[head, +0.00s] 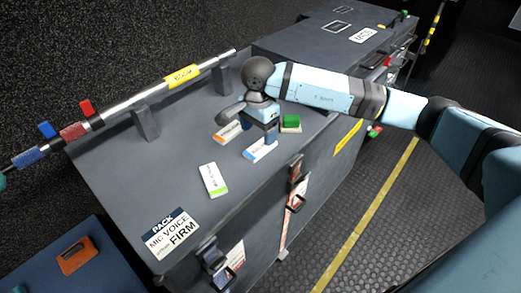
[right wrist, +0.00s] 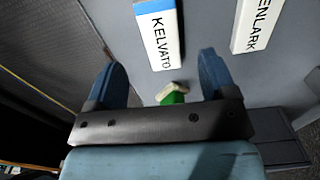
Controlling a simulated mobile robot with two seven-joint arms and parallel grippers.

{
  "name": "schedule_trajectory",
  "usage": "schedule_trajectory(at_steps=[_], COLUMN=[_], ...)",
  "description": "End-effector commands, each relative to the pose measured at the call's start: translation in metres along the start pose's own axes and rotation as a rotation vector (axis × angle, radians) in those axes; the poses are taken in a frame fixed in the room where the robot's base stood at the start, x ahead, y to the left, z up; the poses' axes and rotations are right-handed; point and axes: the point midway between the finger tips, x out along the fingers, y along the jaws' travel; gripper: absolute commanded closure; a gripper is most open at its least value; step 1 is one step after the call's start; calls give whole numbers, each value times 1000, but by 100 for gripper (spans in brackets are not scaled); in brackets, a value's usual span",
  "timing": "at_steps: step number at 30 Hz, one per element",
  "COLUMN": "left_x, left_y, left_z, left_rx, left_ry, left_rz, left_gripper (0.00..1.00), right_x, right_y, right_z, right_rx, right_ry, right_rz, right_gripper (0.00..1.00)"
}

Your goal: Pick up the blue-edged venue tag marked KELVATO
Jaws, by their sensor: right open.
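The blue-edged venue tag (head: 261,150) lies flat on the grey case top in the head view, just below my right gripper (head: 267,130). In the right wrist view the white tag (right wrist: 161,38) reads KELVATO and has a blue end. The right gripper is open and empty, above the case top. Whether a finger touches anything is not clear. My left gripper is in neither view.
An orange-edged tag (head: 227,132) and a green-edged tag (head: 213,181) lie nearby. A green block (head: 291,121) sits close right of the gripper, also in the wrist view (right wrist: 174,95). A rail (head: 150,95) runs along the back edge.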

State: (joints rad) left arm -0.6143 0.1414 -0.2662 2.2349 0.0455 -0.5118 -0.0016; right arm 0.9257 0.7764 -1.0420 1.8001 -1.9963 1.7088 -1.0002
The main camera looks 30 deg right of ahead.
Motion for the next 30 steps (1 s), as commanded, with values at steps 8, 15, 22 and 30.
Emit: schedule_trajectory(at_steps=[8, 15, 22, 30], left_x=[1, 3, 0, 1], left_y=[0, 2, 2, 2], left_z=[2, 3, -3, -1], left_rx=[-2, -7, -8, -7], left_ry=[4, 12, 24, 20], left_rz=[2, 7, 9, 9], left_gripper=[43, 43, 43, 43], right_x=[19, 55, 60, 60], right_y=[0, 0, 0, 0], right_z=[1, 3, 3, 3], right_rx=[-1, 1, 0, 0], right_ry=[-2, -2, 0, -1], right_rz=[0, 1, -2, -2], right_gripper=[22, 22, 22, 73])
